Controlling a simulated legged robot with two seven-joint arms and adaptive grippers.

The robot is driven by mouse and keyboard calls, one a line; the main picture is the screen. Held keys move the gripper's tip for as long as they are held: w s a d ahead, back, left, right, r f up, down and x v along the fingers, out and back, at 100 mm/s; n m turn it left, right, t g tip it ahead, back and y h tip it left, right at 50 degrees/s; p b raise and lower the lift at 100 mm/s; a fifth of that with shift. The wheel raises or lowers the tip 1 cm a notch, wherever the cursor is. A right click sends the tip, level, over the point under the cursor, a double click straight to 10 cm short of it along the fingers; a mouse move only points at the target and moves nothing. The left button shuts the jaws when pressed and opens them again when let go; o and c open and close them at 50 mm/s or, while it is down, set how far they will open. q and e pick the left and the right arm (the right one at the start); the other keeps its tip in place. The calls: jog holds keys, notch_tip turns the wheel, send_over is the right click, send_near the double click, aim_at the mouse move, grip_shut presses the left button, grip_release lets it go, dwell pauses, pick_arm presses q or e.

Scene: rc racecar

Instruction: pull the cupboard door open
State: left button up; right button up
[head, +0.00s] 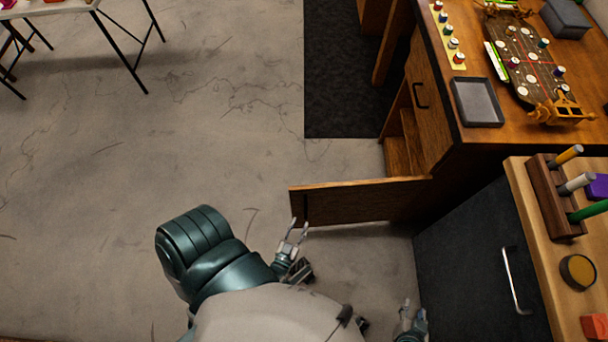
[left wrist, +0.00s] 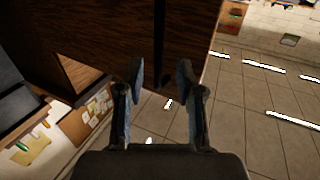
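The brown cupboard door (head: 365,204) stands swung out from the wooden desk (head: 424,108), with part of the cupboard's inside (head: 398,155) showing.
A dark cabinet (head: 465,265) with a silver handle and a wooden top stands at right. The desk bears a grey tray (head: 477,102) and a game board (head: 525,62). A dark mat (head: 345,75) lies behind the door.

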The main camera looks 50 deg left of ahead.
pick_arm(q)
jog(key=v, duration=0.5)
jog(key=shift+s, duration=0.3)
